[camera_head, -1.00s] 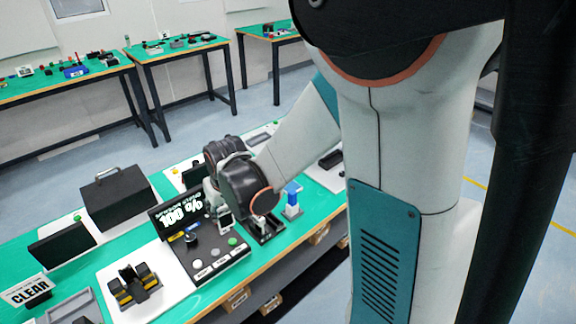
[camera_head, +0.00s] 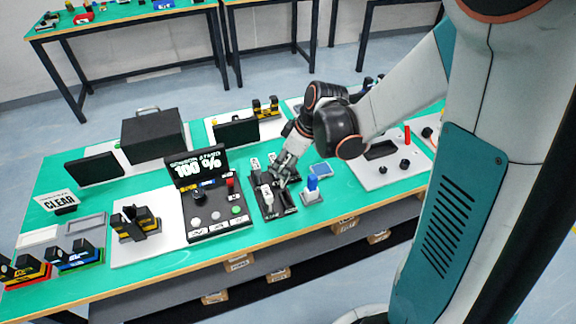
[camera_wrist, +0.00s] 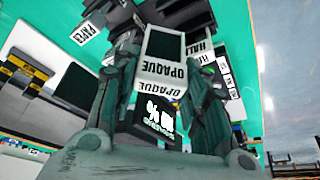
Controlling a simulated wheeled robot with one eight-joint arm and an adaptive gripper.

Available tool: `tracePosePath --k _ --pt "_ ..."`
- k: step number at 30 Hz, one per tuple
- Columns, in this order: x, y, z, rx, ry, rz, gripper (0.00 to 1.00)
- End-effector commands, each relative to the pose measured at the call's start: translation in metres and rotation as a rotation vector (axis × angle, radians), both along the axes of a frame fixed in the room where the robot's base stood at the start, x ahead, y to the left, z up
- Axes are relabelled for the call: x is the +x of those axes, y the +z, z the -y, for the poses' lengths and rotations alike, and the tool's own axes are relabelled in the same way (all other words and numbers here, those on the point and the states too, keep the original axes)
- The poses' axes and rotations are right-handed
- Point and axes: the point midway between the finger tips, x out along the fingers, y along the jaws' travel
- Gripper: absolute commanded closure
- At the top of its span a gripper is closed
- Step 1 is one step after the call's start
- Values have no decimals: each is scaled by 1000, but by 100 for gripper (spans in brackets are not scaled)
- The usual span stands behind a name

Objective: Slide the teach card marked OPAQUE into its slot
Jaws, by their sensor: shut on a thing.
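The teach card marked OPAQUE (camera_wrist: 166,68), white with a dark panel, is between my gripper's (camera_wrist: 160,105) two fingers in the wrist view, and they are shut on it. A second white strip reading OPAQUE (camera_wrist: 159,87) shows just beside it; I cannot tell whether it is the slot's label. In the head view my gripper (camera_head: 283,176) is low over the black card rack (camera_head: 290,207). A white card (camera_head: 267,194) shows at the rack. Whether the held card is inside a slot cannot be told. Other labels read PAPER (camera_wrist: 85,32) and HALL or similar (camera_wrist: 203,48).
Left of the rack stands a control panel (camera_head: 220,222) with a screen reading 100 % (camera_head: 196,166). A blue-topped block (camera_head: 312,186) on a small stand is close to the rack's right. A CLEAR sign (camera_head: 58,199) is at the far left.

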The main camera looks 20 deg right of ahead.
Motion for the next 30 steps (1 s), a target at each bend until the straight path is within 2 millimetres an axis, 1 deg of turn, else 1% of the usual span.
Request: tracePosePath --k 3,6,9,12,15,18,30 --pt "-4 -1 0 2 229 -1 85" --pt "-9 0 0 2 422 0 85" --pt "-13 1 -1 1 582 0 85" --pt "-16 3 -1 0 697 1 85" --pt "-18 5 -2 0 761 2 85" --pt "-19 5 -2 -1 786 1 85" --pt "-19 5 -2 5 787 5 85"
